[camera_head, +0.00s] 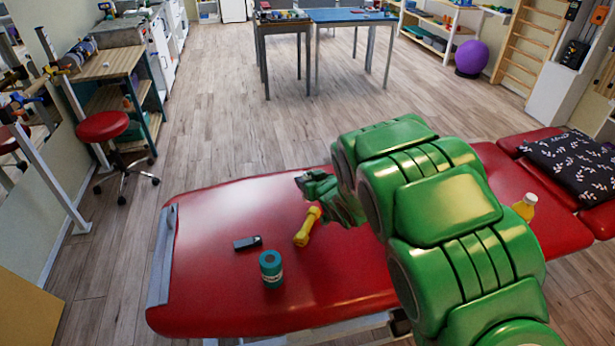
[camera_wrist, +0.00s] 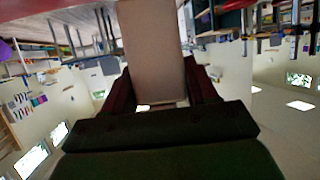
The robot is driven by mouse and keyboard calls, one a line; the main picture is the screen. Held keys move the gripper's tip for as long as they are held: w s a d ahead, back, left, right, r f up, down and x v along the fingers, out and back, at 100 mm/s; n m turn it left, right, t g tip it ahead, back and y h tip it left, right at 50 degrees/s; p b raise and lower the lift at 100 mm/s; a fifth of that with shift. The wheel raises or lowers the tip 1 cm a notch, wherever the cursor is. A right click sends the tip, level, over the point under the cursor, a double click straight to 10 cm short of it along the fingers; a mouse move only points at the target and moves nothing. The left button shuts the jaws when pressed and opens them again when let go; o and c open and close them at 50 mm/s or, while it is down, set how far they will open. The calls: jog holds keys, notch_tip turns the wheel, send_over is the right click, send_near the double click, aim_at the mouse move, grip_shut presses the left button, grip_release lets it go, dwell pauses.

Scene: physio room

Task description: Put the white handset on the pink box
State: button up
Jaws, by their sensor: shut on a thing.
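My gripper (camera_wrist: 160,85) is shut on a pale, flat-sided block, which looks like the white handset (camera_wrist: 152,45), held between two dark red fingers in the wrist view. In the head view my gripper (camera_head: 304,180) is small and partly hidden by my green arm, above the far side of the red treatment table (camera_head: 225,215). The handset cannot be made out clearly there. I cannot make out a pink box in either view.
On the red table are a yellow dumbbell (camera_head: 307,227), a small dark device (camera_head: 248,243), a teal cylinder (camera_head: 271,268), a yellow bottle (camera_head: 524,207) and a black patterned cushion (camera_head: 575,163). A red stool (camera_head: 102,126) stands left. Open floor lies towards the blue table (camera_head: 350,15).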

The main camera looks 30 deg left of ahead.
jog(key=shift+s+d+r, duration=0.45)
jog(key=shift+s+d, duration=0.2)
jog(key=shift+s, duration=0.05)
jog(key=shift+s+d+r, duration=0.4)
jog(key=shift+s+d, duration=0.2)
jog(key=shift+s, duration=0.1)
